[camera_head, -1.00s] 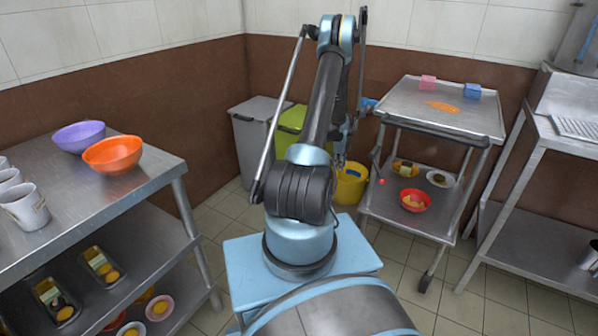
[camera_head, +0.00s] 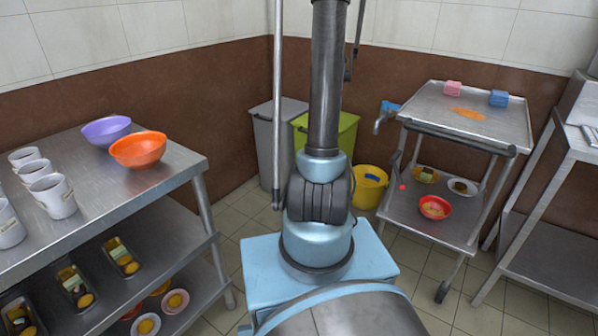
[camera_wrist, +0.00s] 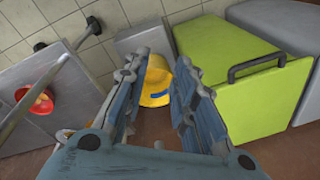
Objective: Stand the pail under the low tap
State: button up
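The yellow pail (camera_head: 369,187) stands on the floor by the back wall, between the green bin and the steel cart. In the wrist view the pail (camera_wrist: 155,88) shows in the gap between my fingers, with a blue patch on it. The low tap (camera_head: 380,122), with a blue handle, is on the wall above the pail and slightly right of it in the head view. I cannot tell whether the pail is directly beneath its spout. My gripper (camera_wrist: 160,70) is open and empty, apart from the pail. It is out of the head view.
A green bin (camera_head: 326,140) and a grey bin (camera_head: 275,145) stand left of the pail. The steel cart (camera_head: 470,120) is close on its right, with bowls on its lower shelf. A steel table (camera_head: 120,190) holds bowls and mugs at left. Tiled floor lies between.

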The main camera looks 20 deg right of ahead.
jog(key=s+a+r+n, duration=0.4)
jog(key=s+a, duration=0.3)
jog(key=s, duration=0.1)
jog(key=s+a+r+n, duration=0.4)
jog(key=s+a, duration=0.2)
jog(key=s, duration=0.2)
jog(key=s+a+f+n, duration=0.2)
jog(key=s+a+n, duration=0.2)
jog(key=s, duration=0.5)
jog(key=s+a+f+n, duration=0.2)
jog(key=s+a+n, duration=0.2)
jog(key=s, duration=0.5)
jog(key=shift+a+f+n+t+y, duration=0.3)
jog(key=shift+f+t+y, duration=0.05)
jog(key=shift+t+y, duration=0.05)
